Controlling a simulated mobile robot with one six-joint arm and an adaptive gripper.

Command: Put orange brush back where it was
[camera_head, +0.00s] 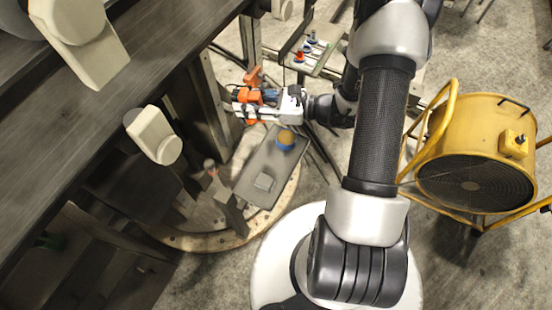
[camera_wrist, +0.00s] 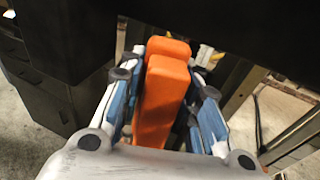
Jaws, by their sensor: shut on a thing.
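My gripper (camera_head: 250,95) is shut on the orange brush (camera_head: 252,77), just left of the wrist in the head view. In the wrist view my gripper (camera_wrist: 165,80) has its blue-padded fingers on both sides of the orange brush (camera_wrist: 160,100), which stands up between them. Only the orange body shows clearly; I cannot make out bristles. The brush is held in front of the dark structure, above and beyond a dark grey tray (camera_head: 248,184). The brush's former place cannot be told from these frames.
A narrow shelf (camera_head: 328,62) at the top bears several small coloured items. A dark beam (camera_head: 120,90) fills the left. A yellow fan (camera_head: 480,150) stands at the right.

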